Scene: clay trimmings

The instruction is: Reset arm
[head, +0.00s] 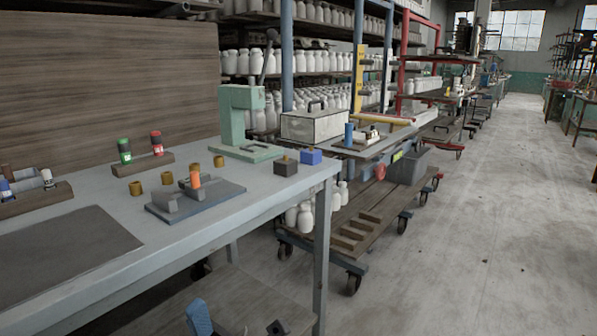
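Neither of my arms nor grippers shows in the head view. A grey workbench (262,198) fills the left and middle. On it are a green press-like stand (241,112), a flat fixture plate (222,192) with grey blocks and an orange-topped cylinder (195,176), and several small brass-coloured cylinders (135,188). A wooden rack (143,166) holds a green-capped bottle (125,150) and a red-capped bottle (157,142). Another rack (38,204) holds small containers at the left edge.
A dark mat (60,252) covers the near left bench. A dark block (286,166) and a blue block (311,157) sit near its right corner. A blue item (199,318) is low under the bench. A wheeled cart (355,228) stands behind; the right floor (490,220) is clear.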

